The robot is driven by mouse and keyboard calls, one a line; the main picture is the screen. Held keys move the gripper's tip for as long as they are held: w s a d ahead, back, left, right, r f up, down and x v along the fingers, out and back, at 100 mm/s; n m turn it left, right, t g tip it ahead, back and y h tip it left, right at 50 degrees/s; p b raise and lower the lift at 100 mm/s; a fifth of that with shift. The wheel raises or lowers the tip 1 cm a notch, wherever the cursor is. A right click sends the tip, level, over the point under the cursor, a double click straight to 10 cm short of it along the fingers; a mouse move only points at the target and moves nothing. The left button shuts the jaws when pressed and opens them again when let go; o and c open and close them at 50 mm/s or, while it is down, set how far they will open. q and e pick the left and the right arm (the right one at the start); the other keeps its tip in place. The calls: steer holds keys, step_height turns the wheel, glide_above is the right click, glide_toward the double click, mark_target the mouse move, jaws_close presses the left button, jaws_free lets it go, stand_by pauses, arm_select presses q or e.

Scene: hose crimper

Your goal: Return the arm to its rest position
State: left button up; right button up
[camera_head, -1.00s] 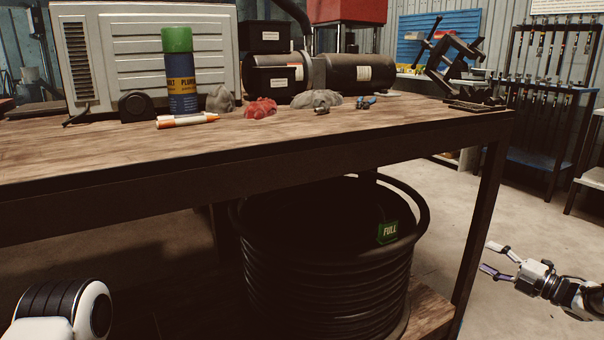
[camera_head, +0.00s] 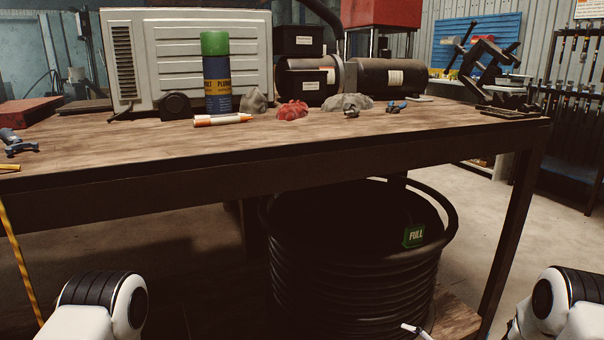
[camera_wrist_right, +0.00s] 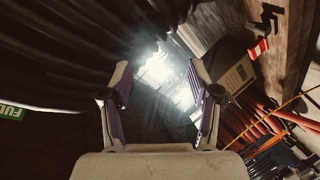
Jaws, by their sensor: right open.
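My right arm (camera_head: 565,305) is folded in at the bottom right of the head view. One pale fingertip of my right gripper (camera_head: 414,331) shows at the bottom edge, in front of the black hose coil. In the right wrist view, my right gripper (camera_wrist_right: 160,75) is open, with nothing between its purple-lined fingers. My left arm (camera_head: 95,305) shows at the bottom left of the head view. The left gripper is out of view.
The wooden workbench (camera_head: 330,160) crosses the view. The hose coil (camera_head: 350,270) stands below it with a green FULL sign (camera_head: 414,236). A spray can (camera_head: 217,80), red cloth (camera_head: 292,109) and clamp (camera_head: 490,70) are on top. Floor right of the bench looks clear.

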steer(key=s+a+f+m+g+h, duration=0.2)
steer(key=s+a+f+m+g, duration=0.15)
steer(key=s+f, duration=0.45)
steer(key=s+a+f+m+g+h, duration=0.25)
steer(key=s+f+m, duration=0.2)
steer(key=s, duration=0.65)
steer(key=s+d+m+g+h, duration=0.2)
steer(key=s+m+g, duration=0.15)
steer(key=s, duration=0.75)
steer(key=s+d+m+g+h, duration=0.25)
steer(key=s+m, duration=0.25)
steer(key=s, duration=0.6)
step_height(320, 180, up, 35)
steer(key=p, duration=3.4)
steer(key=shift+w+d+m, duration=0.15)
steer(key=shift+d+m, duration=0.05)
steer(key=shift+m, duration=0.25)
steer(key=shift+r+p, duration=0.15)
steer(key=shift+p, duration=0.15)
